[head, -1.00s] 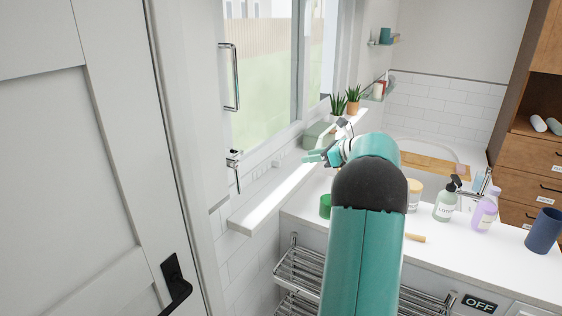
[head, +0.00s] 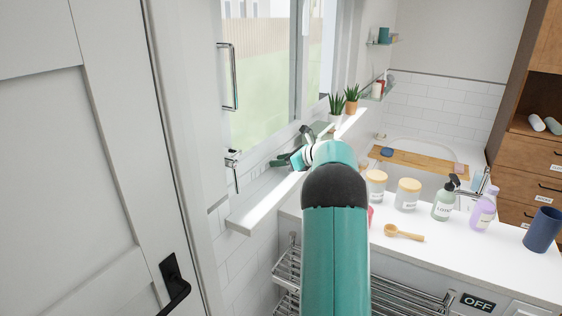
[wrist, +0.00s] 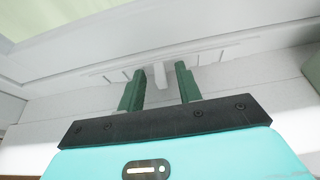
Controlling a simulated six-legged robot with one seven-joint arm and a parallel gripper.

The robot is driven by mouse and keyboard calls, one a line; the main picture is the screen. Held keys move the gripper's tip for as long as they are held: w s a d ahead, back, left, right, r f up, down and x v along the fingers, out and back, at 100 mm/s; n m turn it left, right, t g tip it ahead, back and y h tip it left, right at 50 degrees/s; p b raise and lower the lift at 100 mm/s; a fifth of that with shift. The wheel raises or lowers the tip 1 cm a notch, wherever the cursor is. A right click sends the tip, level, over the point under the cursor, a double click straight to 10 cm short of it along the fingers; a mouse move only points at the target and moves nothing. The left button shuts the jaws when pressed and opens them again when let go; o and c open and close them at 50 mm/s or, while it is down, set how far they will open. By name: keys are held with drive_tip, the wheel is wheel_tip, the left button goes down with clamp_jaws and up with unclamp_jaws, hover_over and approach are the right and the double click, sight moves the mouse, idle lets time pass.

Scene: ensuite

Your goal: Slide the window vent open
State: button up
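The window vent (wrist: 215,56) is a pale slotted strip low on the window frame, ahead of my gripper in the wrist view. A small white tab (wrist: 160,75) stands out from it. My gripper (wrist: 160,68) is open, with one green finger on each side of the tab and a visible gap on both sides. I cannot tell whether the fingers reach the vent's face. In the head view my gripper (head: 288,160) is at the base of the window, above the sill; it and my arm hide most of the vent there.
The white sill (head: 250,216) runs below the window. Potted plants (head: 337,106) stand at its far end. A window handle (head: 233,78) and a lever (head: 235,172) are on the left. The counter (head: 450,250) on the right holds jars, bottles and a wooden brush.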

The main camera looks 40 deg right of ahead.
clamp_jaws()
drive_tip(key=shift+d, duration=0.1)
drive_tip(key=shift+w+d, duration=0.3)
drive_tip(key=shift+d, duration=0.3)
unclamp_jaws()
drive_tip(key=shift+s, duration=0.15)
drive_tip(key=v, duration=1.3)
drive_tip(key=shift+s+r, duration=0.15)
drive_tip(key=shift+s, duration=0.1)
drive_tip(key=shift+s+d, duration=0.1)
